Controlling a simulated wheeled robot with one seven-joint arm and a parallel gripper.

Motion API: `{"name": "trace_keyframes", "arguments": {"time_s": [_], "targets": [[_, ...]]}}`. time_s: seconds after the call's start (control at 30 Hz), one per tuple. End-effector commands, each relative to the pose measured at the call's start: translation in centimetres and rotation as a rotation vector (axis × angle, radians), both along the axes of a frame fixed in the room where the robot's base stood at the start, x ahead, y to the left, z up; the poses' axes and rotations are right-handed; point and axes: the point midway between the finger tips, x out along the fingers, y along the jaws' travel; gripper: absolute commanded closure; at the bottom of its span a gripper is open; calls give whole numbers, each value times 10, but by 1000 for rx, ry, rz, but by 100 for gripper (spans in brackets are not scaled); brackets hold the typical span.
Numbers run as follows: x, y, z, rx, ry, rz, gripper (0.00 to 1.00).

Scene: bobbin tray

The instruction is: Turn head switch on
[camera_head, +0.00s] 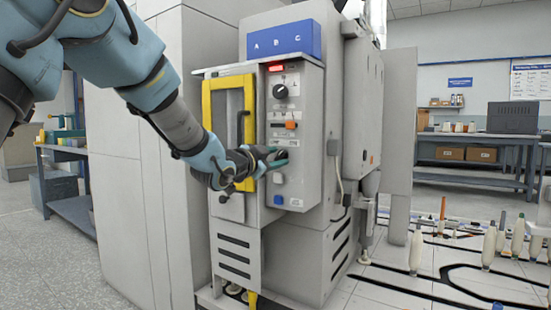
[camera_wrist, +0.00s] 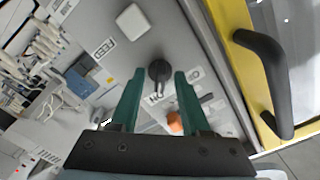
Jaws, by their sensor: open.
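A grey control panel (camera_head: 312,135) stands upright on the machine. In the wrist view, a small black switch with a round base and a short lever (camera_wrist: 160,71) appears between the fingertips of my gripper (camera_wrist: 159,76). The teal fingers are open, one on each side of it; I cannot tell whether they touch it. In the head view, my gripper (camera_head: 275,158) is at the panel's middle and hides this switch. An orange switch (camera_head: 291,125) sits just above, also seen in the wrist view (camera_wrist: 175,122). Which switch is labelled head is too small to read.
A black rotary knob (camera_head: 281,91) and a lit red display (camera_head: 277,67) are higher on the panel. A white button (camera_head: 278,178) and a blue button (camera_head: 278,200) are below. A yellow-framed door (camera_head: 207,104) with a black handle (camera_wrist: 270,70) is close beside my gripper.

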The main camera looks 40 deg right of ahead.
Motion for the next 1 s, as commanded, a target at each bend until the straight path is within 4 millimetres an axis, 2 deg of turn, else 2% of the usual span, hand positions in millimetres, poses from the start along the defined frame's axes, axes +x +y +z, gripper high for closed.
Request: {"name": "trace_keyframes", "arguments": {"time_s": [0.17, 0.5, 0.6, 0.8, 1.0], "targets": [[-3, 14, 1, 0, -1, 1, 54], [-19, 77, 1, 1, 0, 2, 54], [-23, 91, 1, 0, -1, 1, 54], [-27, 104, 0, 1, 0, 1, 54], [-27, 105, 0, 1, 0, 1, 54]]}}
